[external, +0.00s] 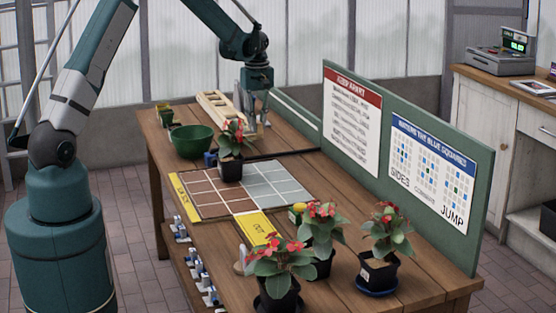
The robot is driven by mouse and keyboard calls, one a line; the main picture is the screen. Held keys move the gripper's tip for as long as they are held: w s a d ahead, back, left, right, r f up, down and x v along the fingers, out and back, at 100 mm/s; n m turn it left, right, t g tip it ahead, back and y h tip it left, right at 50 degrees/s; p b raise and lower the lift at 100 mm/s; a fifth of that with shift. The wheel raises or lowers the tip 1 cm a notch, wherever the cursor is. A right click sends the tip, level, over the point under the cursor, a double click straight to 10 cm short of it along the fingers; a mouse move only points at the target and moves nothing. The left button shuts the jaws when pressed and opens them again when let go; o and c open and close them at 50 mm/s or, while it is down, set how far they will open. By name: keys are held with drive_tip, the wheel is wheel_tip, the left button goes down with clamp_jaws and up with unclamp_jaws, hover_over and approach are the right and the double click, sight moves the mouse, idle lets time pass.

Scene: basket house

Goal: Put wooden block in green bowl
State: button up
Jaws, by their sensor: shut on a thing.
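The green bowl (191,140) stands upright near the far left end of the wooden table, and I see nothing in it. My gripper (256,121) points down low over the far end of the table, to the right of the bowl and apart from it. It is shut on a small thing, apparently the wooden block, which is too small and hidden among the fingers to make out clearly. A pale slatted wooden rack (216,108) lies just left of my gripper.
A potted red-flowered plant (231,167) stands between bowl and gripper, nearer the camera. Small pots (164,114) stand behind the bowl. A green board (451,224) with posters runs along the table's right edge. A gridded mat (213,208) and several plants fill the front.

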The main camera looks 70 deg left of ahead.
sight(192, 133)
drive_tip(key=s+a, duration=0.6)
drive_tip(key=s, duration=0.5)
drive_tip(key=s+a, duration=0.7)
drive_tip(key=s, duration=0.3)
drive_tip(key=shift+s+r, duration=0.3)
drive_tip(key=shift+s, duration=0.05)
drive_tip(key=shift+f, duration=0.1)
drive_tip(key=shift+f, duration=3.05)
drive_tip(key=shift+f, duration=0.1)
drive_tip(key=shift+f, duration=1.8)
drive_tip(key=shift+f+b, duration=0.1)
drive_tip(key=shift+b, duration=0.3)
drive_tip(key=o, duration=0.7)
